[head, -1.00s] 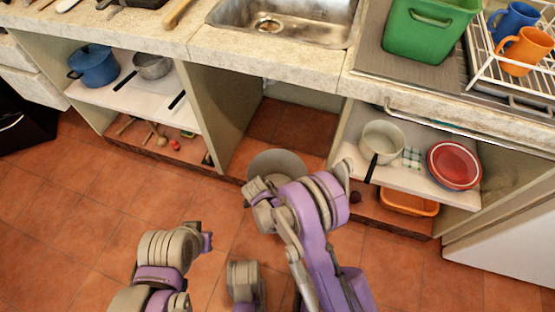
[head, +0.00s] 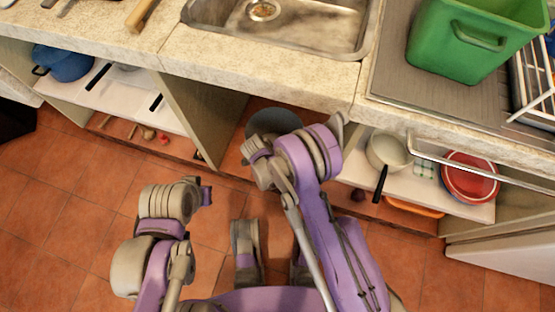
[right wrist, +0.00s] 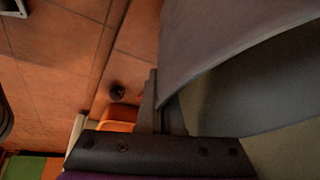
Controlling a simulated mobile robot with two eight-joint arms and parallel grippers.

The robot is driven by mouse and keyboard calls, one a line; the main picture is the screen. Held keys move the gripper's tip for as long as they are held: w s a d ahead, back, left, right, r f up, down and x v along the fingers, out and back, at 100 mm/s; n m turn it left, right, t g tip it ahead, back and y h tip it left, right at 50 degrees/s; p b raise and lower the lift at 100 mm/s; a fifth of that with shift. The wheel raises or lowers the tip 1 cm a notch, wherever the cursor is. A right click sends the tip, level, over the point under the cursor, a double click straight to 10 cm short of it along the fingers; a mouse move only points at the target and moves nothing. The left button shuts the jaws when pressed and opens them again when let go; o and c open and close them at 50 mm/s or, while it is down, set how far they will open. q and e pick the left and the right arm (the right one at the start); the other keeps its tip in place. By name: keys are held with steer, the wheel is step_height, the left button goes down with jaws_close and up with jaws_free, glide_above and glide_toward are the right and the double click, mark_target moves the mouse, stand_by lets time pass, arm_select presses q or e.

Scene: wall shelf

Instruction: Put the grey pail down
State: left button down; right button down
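The grey pail (head: 270,121) is in the head view at the open bay under the sink, partly covered by my right arm. In the right wrist view the pail (right wrist: 215,45) fills the right side, with its rim and dark inside close to the camera. My right gripper (right wrist: 160,100) has its fingers at the pail's rim and appears shut on its wall. In the head view the right arm hides this gripper. The pail's bottom is hidden, so I cannot tell whether it touches the floor. My left arm is folded at lower left; its gripper fingers do not show.
The countertop edge (head: 255,75) overhangs the bay, with side panels (head: 205,115) left and right. The right shelf holds a light saucepan (head: 388,152) and red plates (head: 470,178). An orange tub (head: 415,208) sits below. The tiled floor (head: 70,200) at left is clear.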

step_height(320, 180, down, 8)
steer(key=b, duration=0.2)
stand_by(0.3)
steer(key=c, duration=1.1)
jaws_free()
steer(key=p+v, duration=0.3)
steer(key=v, duration=0.9)
steer(key=shift+r, duration=0.1)
steer(key=shift+s, duration=0.15)
